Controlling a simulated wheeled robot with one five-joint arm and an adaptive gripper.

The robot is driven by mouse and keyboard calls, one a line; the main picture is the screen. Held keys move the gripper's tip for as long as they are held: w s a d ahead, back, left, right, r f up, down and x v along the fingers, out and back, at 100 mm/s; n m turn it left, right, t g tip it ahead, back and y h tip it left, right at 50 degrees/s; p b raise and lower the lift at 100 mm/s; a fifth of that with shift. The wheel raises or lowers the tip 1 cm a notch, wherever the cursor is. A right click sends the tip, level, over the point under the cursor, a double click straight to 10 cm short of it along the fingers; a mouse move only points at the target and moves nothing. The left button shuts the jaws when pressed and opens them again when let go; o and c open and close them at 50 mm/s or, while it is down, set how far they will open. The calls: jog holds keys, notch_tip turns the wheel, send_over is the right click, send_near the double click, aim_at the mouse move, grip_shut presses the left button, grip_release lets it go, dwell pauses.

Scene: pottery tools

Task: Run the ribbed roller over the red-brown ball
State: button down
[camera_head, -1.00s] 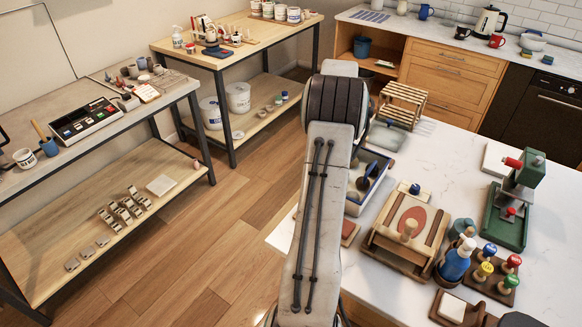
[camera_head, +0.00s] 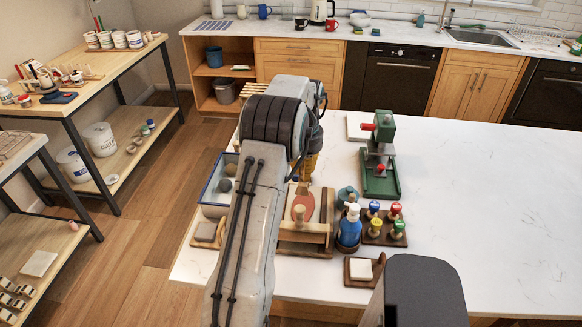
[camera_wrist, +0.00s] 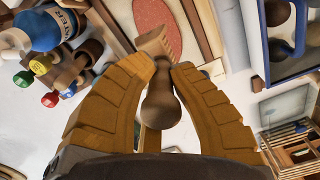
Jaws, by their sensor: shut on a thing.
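My gripper (camera_wrist: 162,75) is shut on a wooden tool's rounded handle (camera_wrist: 160,105), seen in the wrist view. The tool's ribbed wooden end (camera_wrist: 157,42), which looks like the ribbed roller, points away from me. The red-brown piece (camera_wrist: 157,22) shows as a flat-looking oval beyond the tool; I see no gap or contact clearly. In the head view the red-brown oval (camera_head: 303,206) lies on a wooden framed board (camera_head: 306,236).
A blue-rimmed tray (camera_head: 214,193) with grey balls stands left of the board. The white counter's right side is clear.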

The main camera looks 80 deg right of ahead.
jog(key=shift+f+b, duration=2.4)
jog(key=shift+f, duration=0.5)
jog(key=shift+f+b, duration=0.45)
jog(key=shift+f, duration=0.3)
